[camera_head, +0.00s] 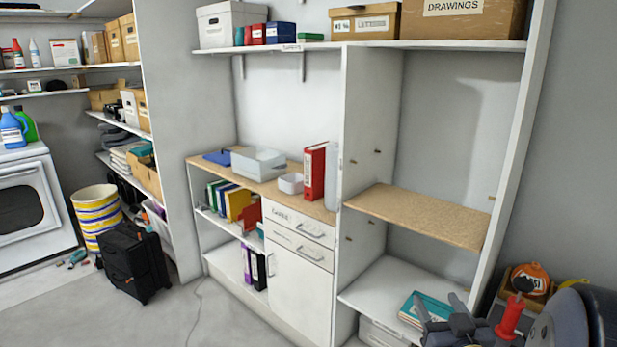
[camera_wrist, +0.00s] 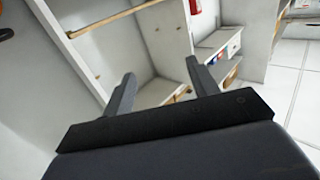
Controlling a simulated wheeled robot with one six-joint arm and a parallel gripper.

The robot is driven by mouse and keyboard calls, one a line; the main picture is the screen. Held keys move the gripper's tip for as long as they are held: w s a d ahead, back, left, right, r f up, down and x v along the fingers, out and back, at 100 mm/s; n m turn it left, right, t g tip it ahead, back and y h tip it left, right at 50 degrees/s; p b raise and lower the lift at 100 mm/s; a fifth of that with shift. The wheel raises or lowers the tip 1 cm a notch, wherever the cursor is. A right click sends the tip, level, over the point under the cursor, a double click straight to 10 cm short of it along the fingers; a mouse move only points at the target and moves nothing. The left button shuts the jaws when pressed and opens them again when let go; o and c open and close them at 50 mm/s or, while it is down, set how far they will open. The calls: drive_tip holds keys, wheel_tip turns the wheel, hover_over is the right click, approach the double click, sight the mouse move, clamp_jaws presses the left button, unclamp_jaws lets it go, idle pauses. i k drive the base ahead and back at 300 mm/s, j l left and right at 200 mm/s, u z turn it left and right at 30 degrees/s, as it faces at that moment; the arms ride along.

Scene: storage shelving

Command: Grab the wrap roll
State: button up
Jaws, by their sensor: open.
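A pale grey upright cylinder (camera_head: 332,177), which looks like the wrap roll, stands on the wooden counter (camera_head: 250,170) right beside a red binder (camera_head: 315,171), close to the tall white divider. My gripper (camera_head: 438,303) is at the lower right in the head view, in front of the lower shelf and well away from the cylinder. In the wrist view my gripper (camera_wrist: 160,68) has its two dark fingers spread apart with nothing between them. I cannot make out the roll in the wrist view.
A clear bin (camera_head: 258,163) and a small white container (camera_head: 291,183) share the counter. The wooden shelf (camera_head: 425,214) right of the divider is bare. Teal books (camera_head: 428,309) lie on the shelf below. A black case (camera_head: 133,260) stands on the floor at left.

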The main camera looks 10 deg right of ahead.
sight(332, 152)
drive_tip(key=i+j+u, duration=0.2)
drive_tip(key=i+u, duration=0.2)
drive_tip(key=i+j+u, duration=0.1)
drive_tip(key=i+u, duration=0.65)
drive_tip(key=i+z, duration=0.45)
drive_tip(key=i+j+z, duration=0.25)
drive_tip(key=i+z, duration=0.2)
drive_tip(key=i+j+z, duration=0.55)
drive_tip(key=i+z, duration=0.15)
drive_tip(key=z, duration=0.25)
drive_tip(key=i+j+z, duration=0.2)
drive_tip(key=z, duration=0.25)
drive_tip(key=i+j+z, duration=0.15)
drive_tip(key=j+z, duration=0.15)
drive_tip(key=z, duration=0.2)
